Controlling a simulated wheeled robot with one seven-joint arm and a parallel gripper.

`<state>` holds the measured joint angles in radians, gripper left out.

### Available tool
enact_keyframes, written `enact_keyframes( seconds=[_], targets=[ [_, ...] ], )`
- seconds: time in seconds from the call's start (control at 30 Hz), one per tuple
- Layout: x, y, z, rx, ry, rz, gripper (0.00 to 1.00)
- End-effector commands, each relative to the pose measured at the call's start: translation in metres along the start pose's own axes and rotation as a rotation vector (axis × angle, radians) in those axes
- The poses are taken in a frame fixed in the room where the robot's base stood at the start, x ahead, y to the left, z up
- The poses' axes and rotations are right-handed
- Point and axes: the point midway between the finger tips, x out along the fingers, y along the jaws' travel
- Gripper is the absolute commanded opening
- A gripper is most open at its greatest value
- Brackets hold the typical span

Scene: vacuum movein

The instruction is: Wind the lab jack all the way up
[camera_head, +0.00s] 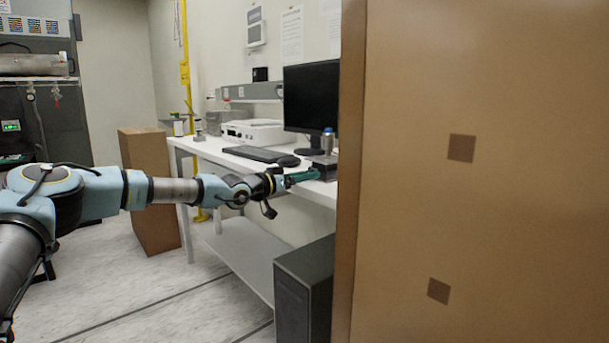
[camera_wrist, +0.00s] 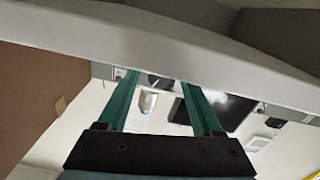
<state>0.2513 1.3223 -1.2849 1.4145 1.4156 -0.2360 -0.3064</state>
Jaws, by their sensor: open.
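A small dark block-like stand (camera_head: 326,166), which looks like the lab jack, sits on the white bench near its right visible end. A silver bottle with a blue cap (camera_head: 328,141) stands on it. My gripper (camera_head: 316,174) has green fingers that reach over the bench's front edge to the stand; contact cannot be told. In the wrist view, which is upside down, my gripper (camera_wrist: 158,82) is open, with a small dark part between its fingertips and the bottle (camera_wrist: 148,101) beyond. The jack's screw or knob cannot be made out clearly.
The white bench (camera_head: 232,158) holds a monitor (camera_head: 311,96), a keyboard (camera_head: 262,154), a mouse (camera_head: 288,161) and a white device (camera_head: 254,131). A large brown box (camera_head: 480,220) blocks the right. A dark cabinet (camera_head: 305,290) stands below. Floor at left is mostly clear.

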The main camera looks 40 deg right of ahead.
Motion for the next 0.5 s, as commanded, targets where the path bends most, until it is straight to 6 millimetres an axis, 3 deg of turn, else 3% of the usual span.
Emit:
enact_keyframes(
  seconds=[0.23, 0.5],
  targets=[
    [0.0011, 0.0003, 0.0001, 0.0, 0.0, 0.0, 0.67],
    [0.0008, 0.0002, -0.0001, 0.0, 0.0, 0.0, 0.38]
  ],
)
